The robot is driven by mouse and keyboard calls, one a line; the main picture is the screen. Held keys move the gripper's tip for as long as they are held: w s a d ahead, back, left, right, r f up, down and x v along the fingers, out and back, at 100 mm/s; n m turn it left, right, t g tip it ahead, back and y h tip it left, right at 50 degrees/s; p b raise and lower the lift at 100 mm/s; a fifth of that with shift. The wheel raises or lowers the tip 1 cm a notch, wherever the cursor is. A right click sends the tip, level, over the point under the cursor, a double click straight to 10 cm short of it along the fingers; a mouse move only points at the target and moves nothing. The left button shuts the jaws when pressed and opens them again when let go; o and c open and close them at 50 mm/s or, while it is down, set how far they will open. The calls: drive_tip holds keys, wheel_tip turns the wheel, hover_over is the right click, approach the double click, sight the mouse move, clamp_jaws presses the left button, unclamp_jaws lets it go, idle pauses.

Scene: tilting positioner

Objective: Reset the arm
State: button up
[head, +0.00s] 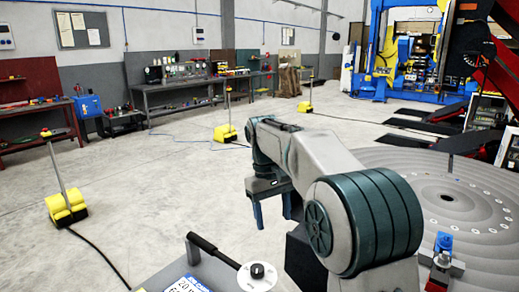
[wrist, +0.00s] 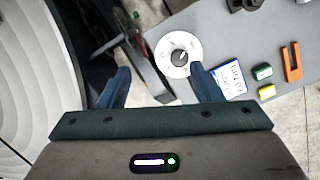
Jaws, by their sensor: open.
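My arm reaches forward in the head view, and my gripper (head: 274,210) points down with its two blue fingers apart. It also shows in the wrist view (wrist: 160,86), open, with nothing held between the fingers. A grey control panel (wrist: 228,42) lies below and beyond the fingers there. Its white round dial with a dark knob (wrist: 179,57) appears beside the right fingertip; I cannot tell the height gap. The dial also shows at the bottom of the head view (head: 258,272). My forearm hides part of the grey round positioner table (head: 410,160).
The panel bears a blue-and-white label (wrist: 230,80), a green button (wrist: 262,71), a yellow button (wrist: 267,91) and an orange handle (wrist: 291,63). A black lever (head: 214,250) rises nearby. A blue clamp (head: 442,243) stands on the round table. Open floor (head: 150,190) lies left, with yellow-based posts (head: 66,206).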

drive_tip(key=s+d+m+t+y, duration=0.1)
drive_tip(key=s+d+t, duration=0.1)
drive_tip(key=s+d, duration=0.35)
drive_tip(key=s+d+m+t, duration=0.1)
drive_tip(key=s+d+m, duration=0.15)
drive_tip(key=s, duration=0.55)
drive_tip(key=s+d+f+m+t, duration=0.1)
drive_tip(key=s+d+f, duration=0.1)
drive_tip(key=s, duration=0.3)
drive_tip(key=s+d+f+m+t, duration=0.1)
drive_tip(key=s+d+f, duration=0.1)
drive_tip(key=s+f, duration=0.2)
drive_tip(key=shift+s+f+t, duration=0.2)
drive_tip(key=shift+s+t, duration=0.1)
drive_tip(key=shift+s, duration=0.95)
